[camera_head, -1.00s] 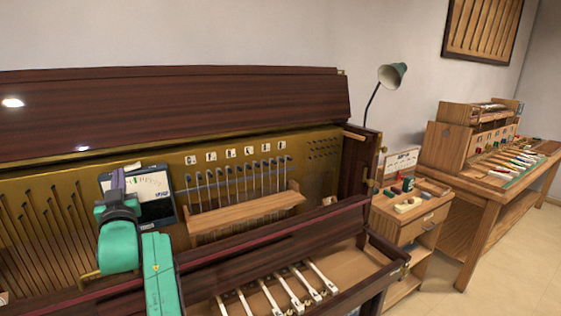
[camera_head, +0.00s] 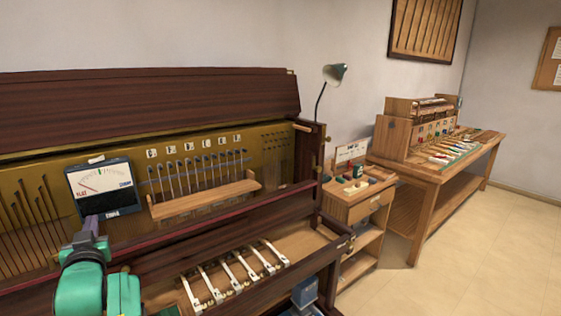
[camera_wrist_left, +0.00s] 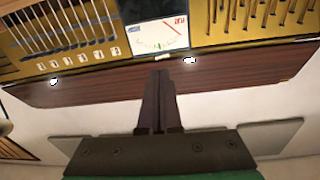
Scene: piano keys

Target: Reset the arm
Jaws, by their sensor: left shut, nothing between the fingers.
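My left arm comes in at the lower left of the head view, with its green links low in front of the piano. My left gripper (camera_head: 90,226) is shut and empty, its dark fingers below the meter. In the left wrist view the shut fingers (camera_wrist_left: 160,85) point at the meter's edge, and the picture is upside down. The open piano (camera_head: 100,100) has a dark wooden lid and a row of white keys (camera_head: 235,272) in its bed. The meter (camera_head: 103,190) stands against the gold panel and also shows in the left wrist view (camera_wrist_left: 158,36). My right gripper is out of view.
A wooden shelf (camera_head: 205,197) sits below the several hanging rods. A long workbench (camera_head: 436,172) is further right. The floor (camera_head: 480,270) at the right is clear.

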